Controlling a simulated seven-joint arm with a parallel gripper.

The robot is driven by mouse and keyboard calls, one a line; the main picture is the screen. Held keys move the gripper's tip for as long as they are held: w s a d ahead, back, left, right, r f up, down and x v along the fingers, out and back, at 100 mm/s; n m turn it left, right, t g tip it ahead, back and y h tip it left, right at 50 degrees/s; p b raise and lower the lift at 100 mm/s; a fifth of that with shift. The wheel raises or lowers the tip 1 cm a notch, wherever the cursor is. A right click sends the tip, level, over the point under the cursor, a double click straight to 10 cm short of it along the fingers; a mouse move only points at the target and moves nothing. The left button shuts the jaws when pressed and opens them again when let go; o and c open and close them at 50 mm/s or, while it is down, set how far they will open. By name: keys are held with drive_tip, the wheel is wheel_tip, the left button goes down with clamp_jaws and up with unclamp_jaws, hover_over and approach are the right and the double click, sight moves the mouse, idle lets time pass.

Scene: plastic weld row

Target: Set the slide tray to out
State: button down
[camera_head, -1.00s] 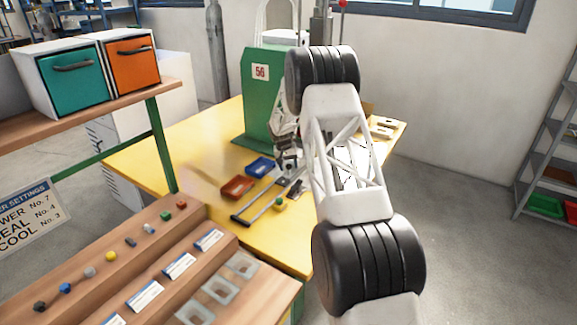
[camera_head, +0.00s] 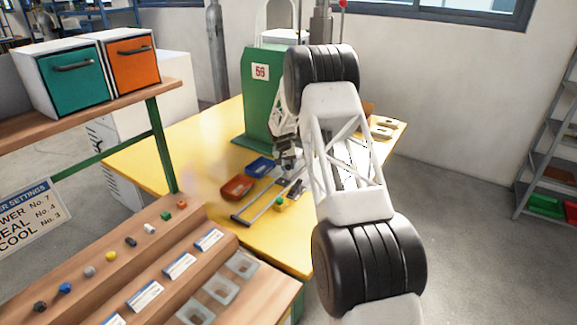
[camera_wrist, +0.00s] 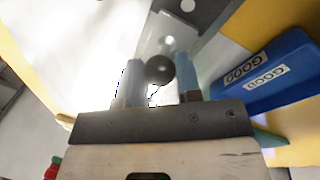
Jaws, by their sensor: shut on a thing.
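My gripper (camera_head: 287,165) is low in front of the green press, partly hidden by my arm in the head view. In the wrist view its two fingers (camera_wrist: 160,85) are shut on a dark round knob (camera_wrist: 159,69). A grey metal plate (camera_wrist: 190,18) lies beyond the knob. In the head view the slide's metal rails (camera_head: 262,206) run along the yellow table from under the gripper to a dark crossbar at the near end. A small yellow-green part (camera_head: 281,203) sits beside the rails. I cannot make out the tray itself clearly behind my arm.
A blue bin (camera_head: 261,166) and a red bin (camera_head: 238,188) stand left of the rails. The blue bin, labelled GOOD, is close right of the fingers in the wrist view (camera_wrist: 262,75). The green press (camera_head: 262,100) stands behind. A stepped wooden rack (camera_head: 150,262) is at the near left.

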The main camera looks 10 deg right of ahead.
drive_tip(key=s+a, duration=2.1)
drive_tip(key=shift+a, duration=0.1)
drive_tip(key=c, duration=1)
unclamp_jaws()
drive_tip(key=shift+c, duration=0.2)
drive_tip(key=shift+o, duration=1.2)
wheel_tip(320, 180, up, 8)
drive_tip(key=a, duration=0.1)
drive_tip(key=shift+w+a+f, duration=0.15)
drive_tip(key=shift+a+f, duration=0.05)
